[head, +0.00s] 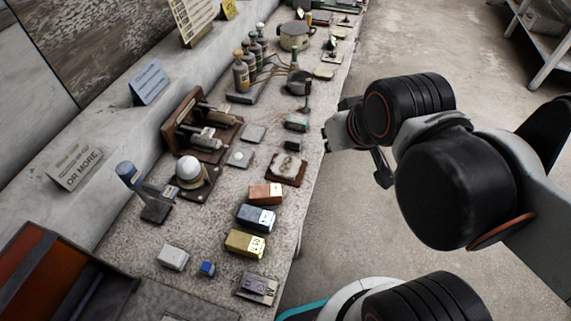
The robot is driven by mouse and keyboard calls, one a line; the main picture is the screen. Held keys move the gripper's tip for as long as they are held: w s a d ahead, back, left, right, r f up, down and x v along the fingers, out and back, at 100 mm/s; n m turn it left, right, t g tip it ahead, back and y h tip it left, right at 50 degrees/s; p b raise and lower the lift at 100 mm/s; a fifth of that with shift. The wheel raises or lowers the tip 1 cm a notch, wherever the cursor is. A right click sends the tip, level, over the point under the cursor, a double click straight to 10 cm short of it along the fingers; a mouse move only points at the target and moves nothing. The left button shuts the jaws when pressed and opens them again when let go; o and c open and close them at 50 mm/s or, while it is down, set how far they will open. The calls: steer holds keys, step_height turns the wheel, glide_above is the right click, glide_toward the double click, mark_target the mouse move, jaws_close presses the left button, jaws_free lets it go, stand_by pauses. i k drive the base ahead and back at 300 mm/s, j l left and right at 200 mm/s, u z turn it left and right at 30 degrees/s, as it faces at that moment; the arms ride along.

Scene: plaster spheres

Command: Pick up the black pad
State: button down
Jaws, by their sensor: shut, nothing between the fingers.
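A small black block (291,146), possibly the black pad, lies near the right edge of the bench. A dark greenish block (297,123) lies just behind it; which one is the pad I cannot tell for sure. My gripper (330,138) is just off the bench's right edge, to the right of both and apart from them. It is shut and empty, partly hidden by my own arm.
The long bench (215,245) is crowded. A white sphere on a stand (189,168), a brown square plate (287,169), orange (265,194), blue (255,218) and yellow blocks (245,243) stand nearby. Bottles (241,75) stand farther back.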

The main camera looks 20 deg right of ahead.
mark_target(294, 142)
steer(key=l+u, duration=0.35)
steer(key=l, duration=0.2)
steer(key=l+u, duration=0.35)
steer(key=l, duration=0.25)
